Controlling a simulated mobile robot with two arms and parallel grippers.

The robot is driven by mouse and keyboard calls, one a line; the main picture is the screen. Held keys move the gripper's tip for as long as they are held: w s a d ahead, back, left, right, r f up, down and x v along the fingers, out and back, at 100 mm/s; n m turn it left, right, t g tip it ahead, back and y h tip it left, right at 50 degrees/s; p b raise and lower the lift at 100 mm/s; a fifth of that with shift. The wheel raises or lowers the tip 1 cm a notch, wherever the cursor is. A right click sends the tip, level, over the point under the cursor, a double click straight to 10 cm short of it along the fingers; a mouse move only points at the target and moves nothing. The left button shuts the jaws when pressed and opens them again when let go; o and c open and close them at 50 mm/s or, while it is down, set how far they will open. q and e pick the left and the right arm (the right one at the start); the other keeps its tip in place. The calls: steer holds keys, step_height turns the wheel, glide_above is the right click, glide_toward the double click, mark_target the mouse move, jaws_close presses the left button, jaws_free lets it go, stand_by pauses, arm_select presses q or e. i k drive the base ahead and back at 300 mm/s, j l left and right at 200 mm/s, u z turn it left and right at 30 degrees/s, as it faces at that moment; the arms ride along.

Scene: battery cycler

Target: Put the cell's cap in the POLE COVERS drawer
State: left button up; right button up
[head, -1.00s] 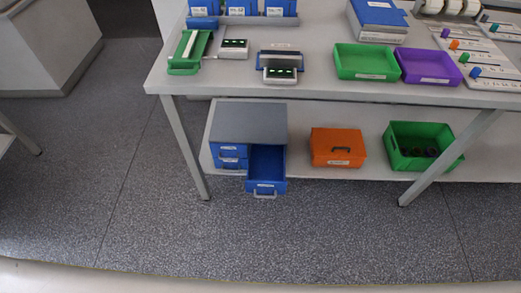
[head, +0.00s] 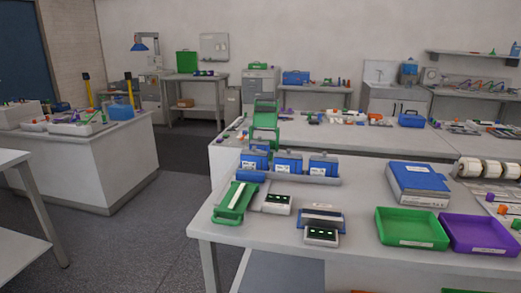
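Three blue labelled blocks (head: 288,163) stand in a row in a grey-blue rack at the back left of the near table (head: 360,250). I cannot tell whether these are cells, and no separate cap can be made out. The drawer cabinet's open blue drawer is out of view below the picture. A grey surface (head: 283,272) shows under the table, but I cannot tell if it is the cabinet's top. Neither of my grippers is in view.
The near table holds a green holder (head: 236,201), two small devices with lit displays (head: 321,235), a blue-topped box (head: 418,182), a green tray (head: 411,228) and a purple tray (head: 478,233). Open floor (head: 150,225) lies left of the table, before a white counter (head: 90,165).

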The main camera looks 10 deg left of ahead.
mark_target(259, 148)
steer(key=i+j+u, duration=0.2)
steer(key=j+u, duration=0.2)
steer(key=i+j+u, duration=0.2)
steer(key=j+u, duration=0.2)
steer(key=i+j+u, duration=0.25)
steer(key=u, duration=0.2)
steer(key=i+j+u, duration=0.15)
steer(key=i+u, duration=0.25)
steer(key=i+j+u, duration=0.2)
steer(key=i, duration=0.2)
steer(key=i+u, duration=0.15)
steer(key=i, duration=0.2)
steer(key=i+z, duration=0.75)
steer(key=i+j+z, duration=0.15)
steer(key=z, duration=0.2)
steer(key=i+z, duration=0.25)
steer(key=z, duration=0.2)
steer(key=i+z, duration=0.25)
steer(key=z, duration=0.15)
steer(key=i+z, duration=0.25)
steer(key=z, duration=0.2)
steer(key=i+j+z, duration=0.2)
steer(key=z, duration=0.2)
steer(key=i+j+z, duration=0.2)
steer(key=z, duration=0.25)
steer(key=i+j+z, duration=0.1)
steer(key=j+z, duration=0.35)
steer(key=l, duration=0.1)
